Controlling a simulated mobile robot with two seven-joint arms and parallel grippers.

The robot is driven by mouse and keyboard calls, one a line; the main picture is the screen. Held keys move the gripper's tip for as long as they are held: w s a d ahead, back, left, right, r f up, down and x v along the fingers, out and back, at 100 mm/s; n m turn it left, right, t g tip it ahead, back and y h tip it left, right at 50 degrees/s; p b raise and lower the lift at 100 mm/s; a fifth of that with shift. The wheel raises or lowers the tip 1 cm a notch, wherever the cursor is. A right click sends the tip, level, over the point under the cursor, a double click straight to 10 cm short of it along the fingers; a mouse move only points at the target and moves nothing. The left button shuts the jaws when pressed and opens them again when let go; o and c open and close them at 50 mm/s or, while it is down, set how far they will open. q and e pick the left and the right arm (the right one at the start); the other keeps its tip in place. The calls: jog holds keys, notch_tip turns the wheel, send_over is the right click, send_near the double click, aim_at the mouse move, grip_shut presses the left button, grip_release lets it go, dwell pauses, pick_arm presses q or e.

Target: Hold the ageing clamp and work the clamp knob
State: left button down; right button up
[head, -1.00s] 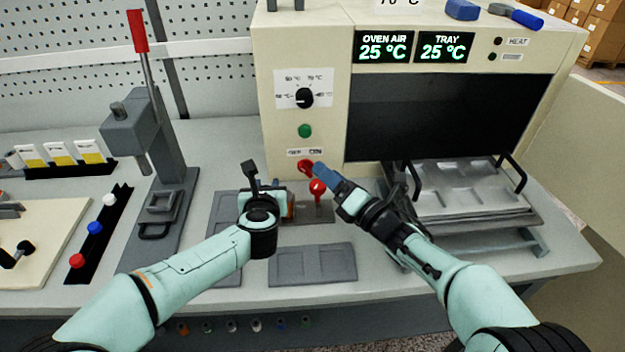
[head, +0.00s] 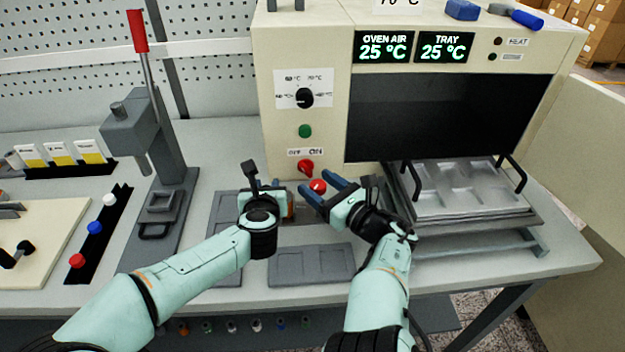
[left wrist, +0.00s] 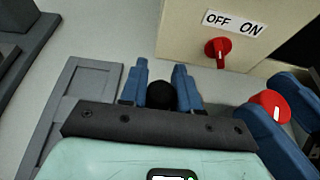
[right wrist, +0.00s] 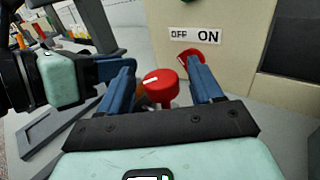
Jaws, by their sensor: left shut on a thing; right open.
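The clamp knob is a red round knob (head: 318,186) in front of the oven; it also shows in the right wrist view (right wrist: 160,85). My right gripper (head: 316,182) is open, with its two blue fingers either side of the knob; I cannot tell whether they touch it. My left gripper (head: 280,190) is shut on a part of the ageing clamp. In the left wrist view a black round end (left wrist: 161,94) shows between its fingers. An orange-brown part (head: 291,207) shows beside the left gripper; most of the clamp body is hidden.
A red OFF/ON switch (head: 306,167) on the oven front (head: 300,130) is just behind the knob. Grey trays (head: 312,264) lie in front. A metal tray with black handles (head: 470,190) is to the right. A lever press (head: 150,130) stands left.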

pick_arm(q)
jog(key=shift+r, duration=0.1)
pick_arm(e)
jog(key=shift+x, duration=1.3)
jog(key=c, duration=1)
jog(key=shift+m+t+h, duration=0.4)
jog(key=shift+h, duration=0.1)
jog(key=m+t+h, duration=0.1)
jog(key=m+h, duration=0.1)
jog(key=h, duration=0.1)
jog(key=m+t+h, duration=0.1)
jog(key=m+h, duration=0.1)
jog(key=h, duration=0.1)
jog(key=shift+w+d+t, duration=0.15)
jog(key=shift+d+t, duration=0.1)
jog(key=shift+t, duration=0.05)
jog(key=shift+d+m+h, duration=0.25)
jog(key=shift+m+h, duration=0.85)
jog(key=shift+h, duration=0.55)
jog(key=shift+d+m+h, duration=0.25)
jog(key=shift+m+h, duration=0.85)
jog(key=shift+h, duration=0.55)
